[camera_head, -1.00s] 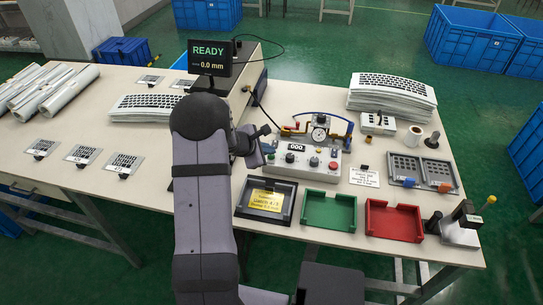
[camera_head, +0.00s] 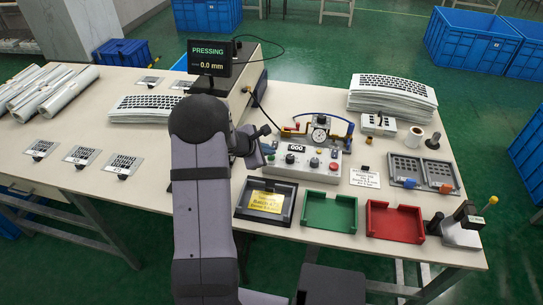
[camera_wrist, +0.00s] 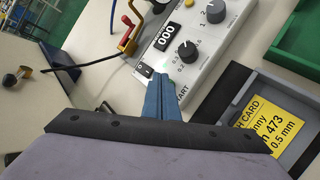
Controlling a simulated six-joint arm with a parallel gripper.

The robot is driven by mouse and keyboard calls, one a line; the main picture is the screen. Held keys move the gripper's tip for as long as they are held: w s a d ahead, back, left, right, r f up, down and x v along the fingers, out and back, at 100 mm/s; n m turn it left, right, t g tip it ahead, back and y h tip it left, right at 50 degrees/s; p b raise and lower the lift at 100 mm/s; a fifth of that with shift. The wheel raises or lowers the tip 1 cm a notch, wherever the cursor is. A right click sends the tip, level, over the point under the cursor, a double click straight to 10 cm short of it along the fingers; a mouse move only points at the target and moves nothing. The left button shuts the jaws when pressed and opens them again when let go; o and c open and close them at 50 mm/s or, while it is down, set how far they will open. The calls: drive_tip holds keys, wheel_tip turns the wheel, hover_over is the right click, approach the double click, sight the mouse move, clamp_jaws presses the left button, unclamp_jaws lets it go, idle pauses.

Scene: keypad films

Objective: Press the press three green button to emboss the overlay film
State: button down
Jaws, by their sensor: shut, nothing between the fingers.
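The grey control box (camera_head: 303,165) stands near the middle of the table, with knobs, a red button (camera_head: 334,166) and a counter reading 000. It also shows in the wrist view (camera_wrist: 205,62). My gripper (camera_wrist: 158,78) is shut and empty, its blue fingertips at the left end of the box by a partly covered "START" label. A bright pale glow shows at the fingertips; the green button itself is largely hidden by the fingers, so I cannot see how far it is pressed. The display screen (camera_head: 209,58) reads "PRESSING" and 0.0 mm.
A black tray with a yellow card (camera_head: 267,202), a green tray (camera_head: 331,211) and a red tray (camera_head: 395,221) line the front edge. A gauge (camera_head: 320,134) and hoses stand behind the box. Film stacks (camera_head: 392,97) and metal plates lie around.

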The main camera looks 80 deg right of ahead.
drive_tip(key=shift+r, duration=0.1)
drive_tip(key=shift+r+p, duration=2.05)
drive_tip(key=shift+r, duration=0.95)
